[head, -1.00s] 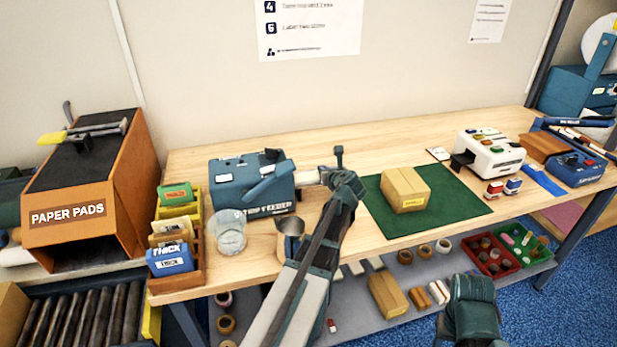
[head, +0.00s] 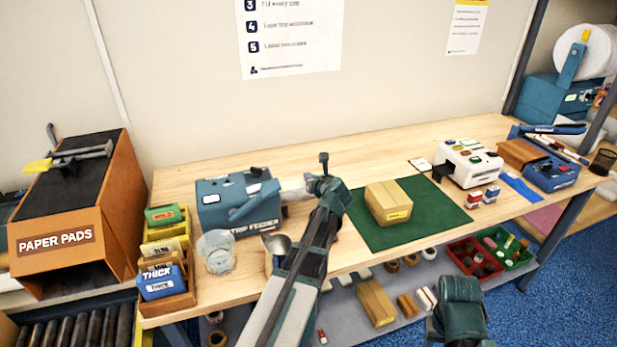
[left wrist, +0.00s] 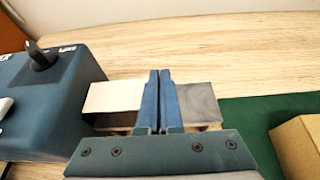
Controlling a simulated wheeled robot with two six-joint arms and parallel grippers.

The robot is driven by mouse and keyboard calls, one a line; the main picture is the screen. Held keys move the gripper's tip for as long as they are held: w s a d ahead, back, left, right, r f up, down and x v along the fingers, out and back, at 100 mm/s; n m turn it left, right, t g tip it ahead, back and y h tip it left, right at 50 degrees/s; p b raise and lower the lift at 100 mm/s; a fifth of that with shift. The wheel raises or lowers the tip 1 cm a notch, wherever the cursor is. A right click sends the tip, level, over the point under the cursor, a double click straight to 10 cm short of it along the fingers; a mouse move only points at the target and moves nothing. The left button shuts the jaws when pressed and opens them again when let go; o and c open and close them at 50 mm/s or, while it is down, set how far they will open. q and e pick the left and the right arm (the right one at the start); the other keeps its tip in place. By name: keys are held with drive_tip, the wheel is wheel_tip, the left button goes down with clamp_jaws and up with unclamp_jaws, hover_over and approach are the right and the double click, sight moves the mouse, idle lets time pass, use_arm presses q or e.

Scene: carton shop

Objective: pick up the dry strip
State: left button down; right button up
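The blue strip feeder (head: 240,205) stands on the bench, left of my left gripper. A pale strip (head: 293,191) sticks out of its right side towards the gripper. In the left wrist view the strip (left wrist: 113,97) runs from the feeder (left wrist: 45,105) to the fingers and shows again, greyer, on their other side. My left gripper (left wrist: 160,100) has its two blue fingers close together across the strip, pinching it near its middle. It also shows in the head view (head: 322,182). My right gripper (head: 460,308) hangs low in front of the bench; its fingers cannot be made out.
A green mat (head: 435,215) with a carton (head: 388,202) lies right of the left gripper. A clear cup (head: 216,252) and a metal cup (head: 277,243) stand in front of the feeder. A white device (head: 468,163) stands further right. The back of the bench is clear.

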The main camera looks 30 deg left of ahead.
use_arm(q)
drive_tip(key=s+d+r+p, duration=0.1)
drive_tip(key=s+d, duration=0.3)
drive_tip(key=d, duration=1.1)
drive_tip(key=shift+s, duration=0.2)
drive_tip(key=shift+r, duration=0.1)
